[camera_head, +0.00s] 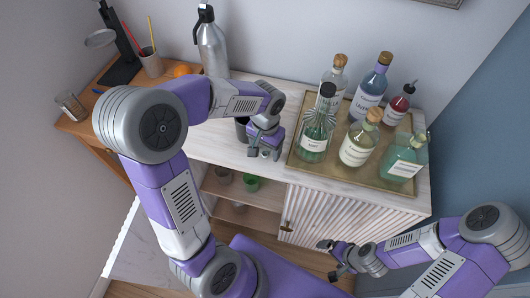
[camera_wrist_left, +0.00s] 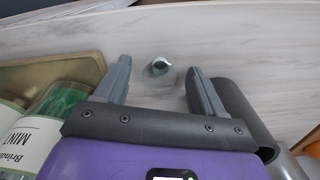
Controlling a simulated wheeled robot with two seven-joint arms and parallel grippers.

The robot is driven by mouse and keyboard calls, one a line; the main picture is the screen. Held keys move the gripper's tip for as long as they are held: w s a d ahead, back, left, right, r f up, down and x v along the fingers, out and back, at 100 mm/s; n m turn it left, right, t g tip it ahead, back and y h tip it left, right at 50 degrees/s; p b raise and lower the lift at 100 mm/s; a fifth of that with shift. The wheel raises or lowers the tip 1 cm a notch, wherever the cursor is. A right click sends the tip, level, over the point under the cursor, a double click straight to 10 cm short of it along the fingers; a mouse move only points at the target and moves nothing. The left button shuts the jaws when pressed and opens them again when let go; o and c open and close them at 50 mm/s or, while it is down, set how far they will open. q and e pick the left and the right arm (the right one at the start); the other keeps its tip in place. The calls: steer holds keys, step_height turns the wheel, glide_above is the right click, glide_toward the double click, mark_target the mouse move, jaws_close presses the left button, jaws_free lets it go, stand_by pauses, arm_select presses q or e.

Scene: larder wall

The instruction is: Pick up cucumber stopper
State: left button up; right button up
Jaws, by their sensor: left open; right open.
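A small clear, rounded stopper with a dark and pale centre (camera_wrist_left: 161,67) lies on the pale wooden cabinet top. In the left wrist view it is between and slightly beyond the fingertips of my left gripper (camera_wrist_left: 160,75). The fingers are apart and do not touch it. In the head view my left gripper (camera_head: 265,153) points down near the cabinet's front edge, and the stopper is a small glint between the fingertips. I cannot read any marking on it. My right gripper (camera_head: 331,260) is open and empty, low in front of the ribbed cabinet door.
A tray (camera_head: 293,158) with several bottles stands right of my left gripper; its nearest bottle is labelled mint (camera_wrist_left: 28,135). A dark cup (camera_head: 242,128) stands close behind the gripper. A grey flask (camera_head: 213,50) is further back. Open shelves (camera_head: 257,203) lie below.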

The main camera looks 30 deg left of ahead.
arm_select(q)
steer(key=c, duration=1.1)
steer(key=shift+r, duration=0.15)
steer(key=shift+c, duration=0.2)
